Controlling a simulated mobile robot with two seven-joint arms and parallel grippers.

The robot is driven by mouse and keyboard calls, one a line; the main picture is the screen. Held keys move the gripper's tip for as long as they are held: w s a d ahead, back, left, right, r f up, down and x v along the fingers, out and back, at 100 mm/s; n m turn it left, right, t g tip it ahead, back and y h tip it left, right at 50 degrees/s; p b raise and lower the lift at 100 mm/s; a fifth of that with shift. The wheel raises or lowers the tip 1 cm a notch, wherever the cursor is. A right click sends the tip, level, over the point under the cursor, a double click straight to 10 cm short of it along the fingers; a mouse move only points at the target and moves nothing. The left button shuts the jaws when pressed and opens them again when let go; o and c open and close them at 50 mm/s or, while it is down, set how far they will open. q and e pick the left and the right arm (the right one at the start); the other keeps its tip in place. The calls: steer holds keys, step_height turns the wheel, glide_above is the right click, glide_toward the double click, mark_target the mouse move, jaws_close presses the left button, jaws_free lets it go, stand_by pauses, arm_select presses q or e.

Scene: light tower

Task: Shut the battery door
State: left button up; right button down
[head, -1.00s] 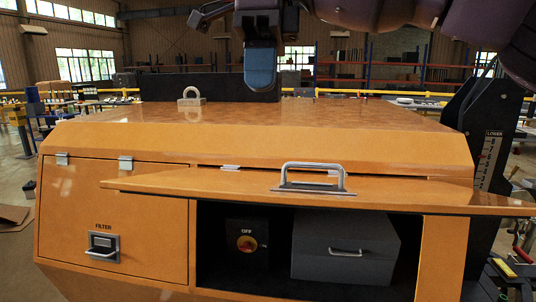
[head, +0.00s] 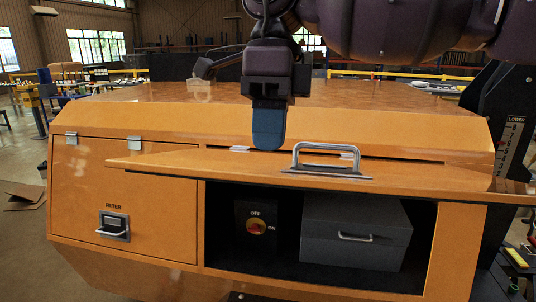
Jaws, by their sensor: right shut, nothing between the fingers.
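The battery door (head: 220,167) is an orange panel hinged along its top edge. It is swung up and stands out nearly level over the open compartment. A metal handle (head: 326,158) sits on its upper face. My right gripper (head: 268,140) points down with its blue fingers together and empty. Its tips show just behind the door's raised panel, left of the handle, near the hinge line; I cannot tell whether they touch. Inside the compartment are a grey battery box (head: 356,232) and a red rotary switch (head: 257,227). My left gripper is out of view.
The shut filter door (head: 125,200) with its own handle is to the left. A black mast (head: 490,120) stands at the right.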

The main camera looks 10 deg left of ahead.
mark_target(267, 174)
steer(key=x, duration=0.2)
steer(key=shift+f, duration=0.3)
steer(key=shift+s+f, duration=0.1)
steer(key=shift+f, duration=0.05)
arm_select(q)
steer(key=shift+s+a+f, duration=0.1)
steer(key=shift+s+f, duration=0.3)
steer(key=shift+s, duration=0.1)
